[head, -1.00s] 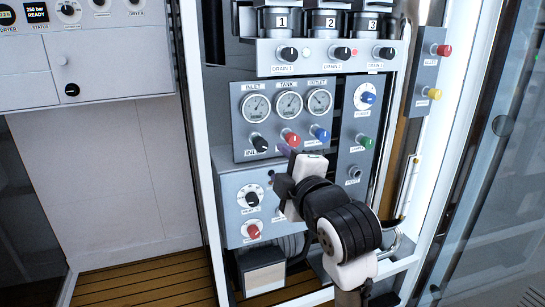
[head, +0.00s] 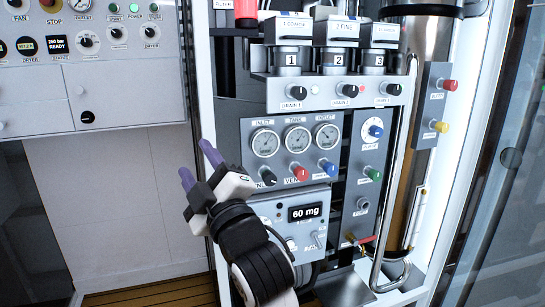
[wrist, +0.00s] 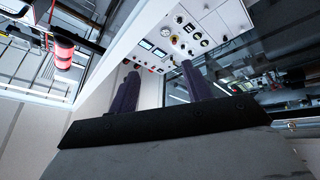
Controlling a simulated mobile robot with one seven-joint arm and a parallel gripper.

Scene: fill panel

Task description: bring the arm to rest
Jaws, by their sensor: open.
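My gripper (head: 197,165) is in the lower middle of the head view, in front of the left edge of the fill panel (head: 235,140). Its two purple fingers point up and to the left and stand apart with nothing between them. In the wrist view the fingers (wrist: 158,88) are also apart and empty, with the white control panel (wrist: 185,38) beyond them. My arm hides part of the lower panel, left of the display reading 60 mg (head: 305,212).
The fill panel carries gauges (head: 297,139), several coloured knobs and numbered canisters (head: 333,60). A white cabinet (head: 85,85) stands at the left. A glass door (head: 490,180) is at the right. Open space lies before the pale wall (head: 110,200).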

